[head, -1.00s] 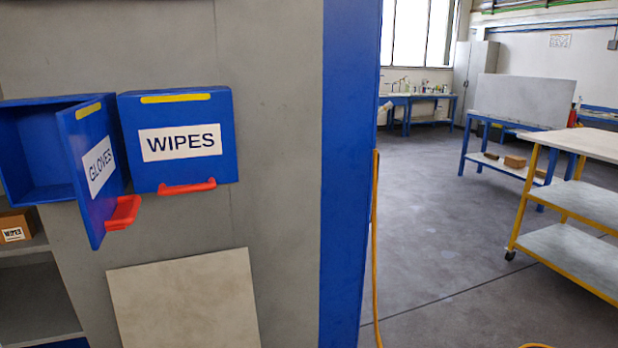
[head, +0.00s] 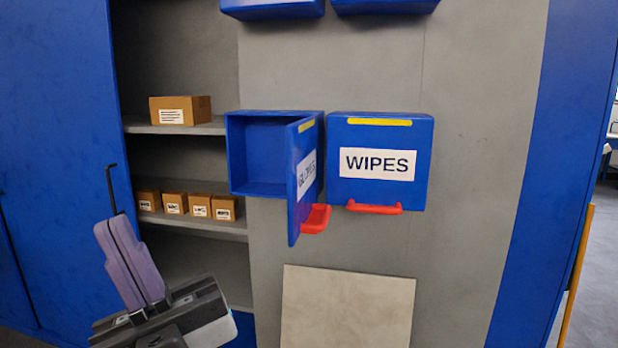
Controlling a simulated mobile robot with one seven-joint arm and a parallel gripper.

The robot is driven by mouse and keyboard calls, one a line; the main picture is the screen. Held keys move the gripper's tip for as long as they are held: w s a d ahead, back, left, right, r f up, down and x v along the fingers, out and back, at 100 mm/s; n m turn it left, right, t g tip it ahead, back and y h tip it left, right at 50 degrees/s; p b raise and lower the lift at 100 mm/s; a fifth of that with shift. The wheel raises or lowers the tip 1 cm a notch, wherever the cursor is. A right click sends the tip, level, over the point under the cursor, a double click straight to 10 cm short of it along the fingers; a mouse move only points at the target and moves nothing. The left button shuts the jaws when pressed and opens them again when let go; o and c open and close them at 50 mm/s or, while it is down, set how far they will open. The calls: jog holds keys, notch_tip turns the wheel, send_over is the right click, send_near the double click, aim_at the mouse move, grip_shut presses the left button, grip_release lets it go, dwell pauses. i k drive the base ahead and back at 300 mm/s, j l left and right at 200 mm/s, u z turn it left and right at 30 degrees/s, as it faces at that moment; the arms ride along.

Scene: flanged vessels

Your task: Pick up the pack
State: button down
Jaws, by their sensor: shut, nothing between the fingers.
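Several small brown packs with white labels stand in a row on a cabinet shelf, among them a left one (head: 175,203) and the rightmost one (head: 224,208). A larger brown box (head: 180,110) with a white label sits on the shelf above. I cannot tell which one is the task's pack, and the small labels are too blurred to read. My gripper (head: 112,225) is at the lower left, pointing up, its fingers shut and empty. In the picture it is left of and below the row of packs.
The blue GLOVES box (head: 258,150) has its door (head: 305,180) swung open and looks empty inside. The blue WIPES box (head: 380,165) is shut. A pale panel (head: 347,305) leans below. A blue cabinet door (head: 60,130) is at the left. A black hooked rod (head: 112,190) rises behind my gripper.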

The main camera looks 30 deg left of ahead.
aim_at(147, 200)
jog(key=u, duration=0.45)
jog(key=i+l+u, duration=0.1)
jog(key=u, duration=0.25)
jog(key=i+l+u, duration=0.1)
jog(key=u, duration=0.3)
jog(key=i+l+u, duration=0.1)
jog(key=u, duration=0.25)
jog(key=i+l+u, duration=0.1)
jog(key=l+u, duration=0.15)
jog(key=l, duration=0.25)
jog(key=l+u, duration=0.25)
jog(key=l, duration=0.3)
jog(key=i+l, duration=0.1)
jog(key=l, duration=0.4)
jog(key=i+l+u, duration=0.1)
jog(key=l, duration=0.4)
jog(key=k+l, duration=0.15)
jog(key=k, duration=0.4)
jog(key=i+j, duration=0.65)
jog(key=j, duration=0.2)
